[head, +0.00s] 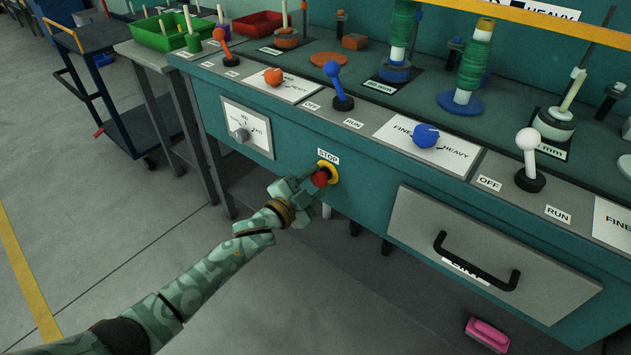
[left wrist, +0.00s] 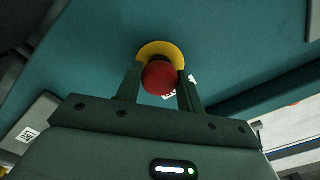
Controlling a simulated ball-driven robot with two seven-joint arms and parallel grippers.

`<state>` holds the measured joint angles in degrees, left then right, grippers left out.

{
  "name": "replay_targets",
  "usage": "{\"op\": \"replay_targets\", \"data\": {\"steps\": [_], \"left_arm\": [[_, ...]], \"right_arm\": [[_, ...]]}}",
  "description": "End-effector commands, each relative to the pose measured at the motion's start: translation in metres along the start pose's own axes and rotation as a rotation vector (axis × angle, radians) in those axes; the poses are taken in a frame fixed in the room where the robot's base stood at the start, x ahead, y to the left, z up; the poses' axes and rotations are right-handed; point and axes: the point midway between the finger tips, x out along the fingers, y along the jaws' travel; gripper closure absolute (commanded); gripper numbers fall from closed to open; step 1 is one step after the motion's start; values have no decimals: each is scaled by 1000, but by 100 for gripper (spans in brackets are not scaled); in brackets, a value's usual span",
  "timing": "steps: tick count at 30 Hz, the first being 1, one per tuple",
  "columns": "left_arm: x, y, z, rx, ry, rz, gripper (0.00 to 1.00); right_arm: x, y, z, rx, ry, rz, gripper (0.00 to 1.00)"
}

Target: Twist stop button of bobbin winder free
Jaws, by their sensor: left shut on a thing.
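The stop button (head: 320,179) is a red mushroom knob on a yellow collar (head: 330,169), on the teal front panel of the bobbin winder (head: 300,150) below a STOP label (head: 328,157). My left gripper (head: 312,184) is at the button, its arm coming in from the lower left. In the left wrist view the red stop button (left wrist: 159,78) sits between the two fingers of my left gripper (left wrist: 160,88), with the yellow collar (left wrist: 160,50) behind it. The fingers are shut on the knob. My right gripper is not in view.
A grey drawer with a black handle (head: 476,262) is right of the button. A dial plate (head: 247,128) is left of it. Levers such as the blue one (head: 338,84) and the white one (head: 528,152) stand on the bench top. A pink object (head: 487,335) lies low at right.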

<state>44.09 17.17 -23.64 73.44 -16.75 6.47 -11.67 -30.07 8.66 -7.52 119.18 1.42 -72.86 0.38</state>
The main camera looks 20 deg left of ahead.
Motion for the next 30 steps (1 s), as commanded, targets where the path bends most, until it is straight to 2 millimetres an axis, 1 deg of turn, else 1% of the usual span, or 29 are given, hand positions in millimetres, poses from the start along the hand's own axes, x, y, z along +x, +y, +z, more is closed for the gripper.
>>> {"op": "replay_targets", "data": {"steps": [3, 5, 6, 7, 8, 17, 20, 30], "left_arm": [[0, 1, 1, 258, 1, 0, 81], [0, 2, 1, 385, 1, 0, 81], [0, 1, 0, 393, 1, 0, 54], [0, 0, 0, 389, 1, 0, 46], [0, 0, -1, 388, 1, -1, 41], [-1, 0, -1, 382, 1, -1, 41], [-8, -1, -2, 380, 1, -1, 41], [-41, -2, -2, 380, 1, -2, 41]], "right_arm": [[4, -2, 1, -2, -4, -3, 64], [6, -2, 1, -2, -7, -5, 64], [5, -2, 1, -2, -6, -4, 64], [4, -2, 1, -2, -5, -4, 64], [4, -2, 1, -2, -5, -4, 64], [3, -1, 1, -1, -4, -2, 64], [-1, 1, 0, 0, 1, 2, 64], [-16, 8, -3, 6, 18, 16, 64]]}}
